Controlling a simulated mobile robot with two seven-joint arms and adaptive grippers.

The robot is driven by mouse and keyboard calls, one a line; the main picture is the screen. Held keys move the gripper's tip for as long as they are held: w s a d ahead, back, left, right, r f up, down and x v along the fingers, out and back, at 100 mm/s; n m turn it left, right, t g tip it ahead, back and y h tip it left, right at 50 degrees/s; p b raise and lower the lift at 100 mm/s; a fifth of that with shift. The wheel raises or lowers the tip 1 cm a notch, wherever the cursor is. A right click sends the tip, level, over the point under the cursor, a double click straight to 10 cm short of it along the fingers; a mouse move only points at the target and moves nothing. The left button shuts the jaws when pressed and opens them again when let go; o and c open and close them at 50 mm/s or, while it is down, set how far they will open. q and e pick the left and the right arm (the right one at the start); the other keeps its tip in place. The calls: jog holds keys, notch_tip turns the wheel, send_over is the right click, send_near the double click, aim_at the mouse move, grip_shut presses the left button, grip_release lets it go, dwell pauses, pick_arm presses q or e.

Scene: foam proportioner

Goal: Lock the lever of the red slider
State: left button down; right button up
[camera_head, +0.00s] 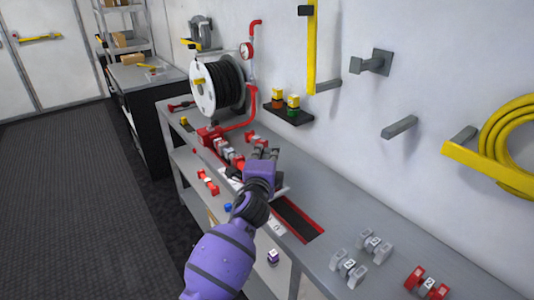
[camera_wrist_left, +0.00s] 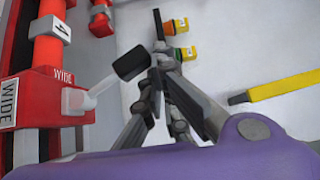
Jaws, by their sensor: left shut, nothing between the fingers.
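The red slider (camera_wrist_left: 45,95), marked WIDE, fills the left side of the left wrist view. Its lever (camera_wrist_left: 100,88) is a light grey arm with a black knob (camera_wrist_left: 130,63), sticking out to the right and up in that view. My left gripper (camera_wrist_left: 158,70) is shut and empty, its fingers just right of the knob; I cannot tell if they touch it. In the head view my left gripper (camera_head: 264,153) is over the bench, and its purple body hides most of the slider. My right gripper is in neither view.
The grey bench (camera_head: 360,210) runs along the wall, with a hose reel (camera_head: 218,88) at its far end. A small shelf (camera_head: 290,115) holds bottles. Red and grey couplings (camera_head: 427,283) lie at the near end. The bench's middle right is clear.

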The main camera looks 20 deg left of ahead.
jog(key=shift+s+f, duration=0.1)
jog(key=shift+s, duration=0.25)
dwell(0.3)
pick_arm(q)
jog(key=shift+s+r, duration=0.1)
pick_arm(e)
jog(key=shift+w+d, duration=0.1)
